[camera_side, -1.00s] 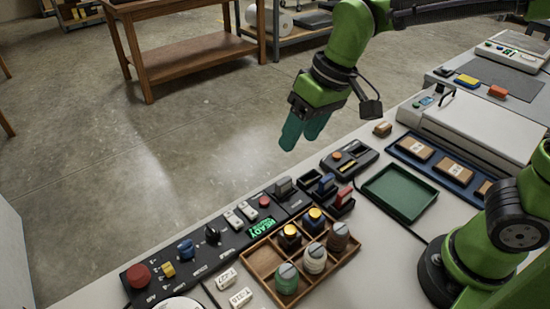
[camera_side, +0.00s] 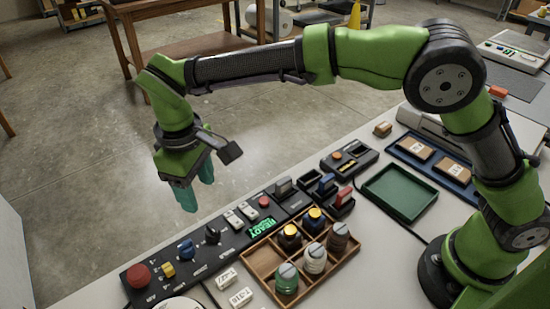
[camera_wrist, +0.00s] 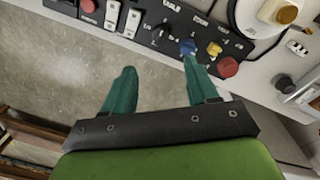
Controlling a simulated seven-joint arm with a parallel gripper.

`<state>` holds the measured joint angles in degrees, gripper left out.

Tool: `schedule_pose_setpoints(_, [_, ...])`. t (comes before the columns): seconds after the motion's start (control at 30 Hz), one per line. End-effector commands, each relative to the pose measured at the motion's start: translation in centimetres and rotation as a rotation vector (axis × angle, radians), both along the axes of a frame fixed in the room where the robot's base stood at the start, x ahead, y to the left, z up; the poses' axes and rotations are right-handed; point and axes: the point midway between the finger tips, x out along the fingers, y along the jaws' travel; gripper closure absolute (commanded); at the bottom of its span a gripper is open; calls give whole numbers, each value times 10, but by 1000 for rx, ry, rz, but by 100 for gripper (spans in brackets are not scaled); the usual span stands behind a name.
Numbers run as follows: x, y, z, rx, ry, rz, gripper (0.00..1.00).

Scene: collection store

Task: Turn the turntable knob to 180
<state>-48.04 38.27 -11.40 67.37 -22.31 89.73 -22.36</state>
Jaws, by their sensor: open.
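The control panel (camera_side: 225,245) carries a black pointer knob (camera_side: 212,235), a blue knob (camera_side: 186,249) and a yellow knob (camera_side: 168,269). Their labels are too small to read, so I cannot tell which is the turntable knob. The wrist view shows the black knob (camera_wrist: 160,33), blue knob (camera_wrist: 188,46) and yellow knob (camera_wrist: 214,48) along the panel edge. My gripper (camera_side: 197,190) is open and empty, above and beyond the panel's far edge. In the wrist view, one fingertip of my gripper (camera_wrist: 158,66) appears just below the blue knob; the other lies over the floor.
A red button (camera_side: 138,275) sits at the panel's left end; a green READY display (camera_side: 262,228) is right of the knobs. A wooden compartment tray (camera_side: 262,265) holding several knob-topped items and a green tray (camera_side: 400,192) stand right. A white disc (camera_wrist: 240,14) lies beside the panel.

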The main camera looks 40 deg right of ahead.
Motion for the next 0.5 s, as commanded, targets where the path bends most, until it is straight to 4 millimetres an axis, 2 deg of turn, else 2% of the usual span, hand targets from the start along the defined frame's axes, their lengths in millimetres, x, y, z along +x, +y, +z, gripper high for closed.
schedule_pose_setpoints(0.03, [0,-1,-13,-4,3,1,42])
schedule_pose_setpoints(0.3, [2,-4,-72,-2,2,0,42])
schedule_pose_setpoints(0.5, [3,-5,-109,-2,1,-1,42])
